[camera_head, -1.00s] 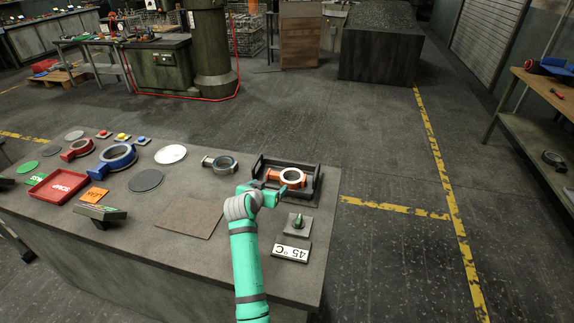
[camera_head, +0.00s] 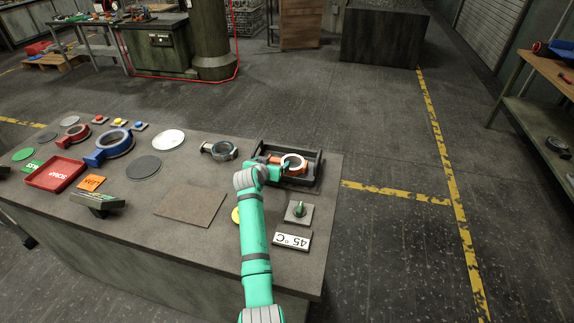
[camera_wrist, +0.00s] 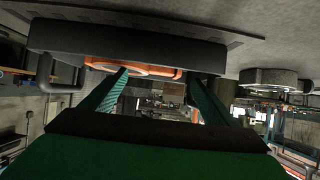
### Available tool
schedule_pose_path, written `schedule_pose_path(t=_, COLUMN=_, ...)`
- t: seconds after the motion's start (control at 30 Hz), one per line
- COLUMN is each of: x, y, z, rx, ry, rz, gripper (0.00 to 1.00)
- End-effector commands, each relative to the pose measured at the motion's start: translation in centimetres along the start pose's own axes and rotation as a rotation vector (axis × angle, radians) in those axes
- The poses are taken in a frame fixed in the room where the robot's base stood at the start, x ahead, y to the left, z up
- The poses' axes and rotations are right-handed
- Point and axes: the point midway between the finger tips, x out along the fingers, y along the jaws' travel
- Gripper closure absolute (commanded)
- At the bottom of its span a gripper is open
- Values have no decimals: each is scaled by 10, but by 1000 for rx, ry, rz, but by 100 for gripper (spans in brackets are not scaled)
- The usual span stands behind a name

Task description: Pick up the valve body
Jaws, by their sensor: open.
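An orange ring-shaped valve body (camera_head: 302,170) with a pale inner ring lies in a black open fixture (camera_head: 318,171) at the table's right end. My gripper (camera_head: 275,168) is open at the ring's near left side, and its green fingers partly cover it. In the wrist view, which looks upside down, the orange body (camera_wrist: 100,67) shows beyond the dark fixture wall (camera_wrist: 120,45). My open gripper (camera_wrist: 160,78) has a finger on each side, with the body between or just past the tips. I cannot tell whether they touch it.
A grey ring-shaped casting (camera_head: 220,152) lies left of the fixture; it seems to show in the wrist view (camera_wrist: 265,78). A blue casting (camera_head: 110,148), a red casting (camera_head: 74,134) and a red tray (camera_head: 56,174) are farther left.

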Motion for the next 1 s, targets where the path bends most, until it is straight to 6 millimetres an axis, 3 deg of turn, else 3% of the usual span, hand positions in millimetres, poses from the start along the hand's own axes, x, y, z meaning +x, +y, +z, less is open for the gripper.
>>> schedule_pose_path(t=0.3, x=33, y=-1, z=-1, rx=0, ry=-1, rz=2, gripper=19)
schedule_pose_path(t=0.67, x=36, y=-4, z=0, rx=0, ry=0, rz=-1, gripper=21)
schedule_pose_path(t=1.0, x=36, y=-3, z=2, rx=1, ry=-3, rz=-1, gripper=100)
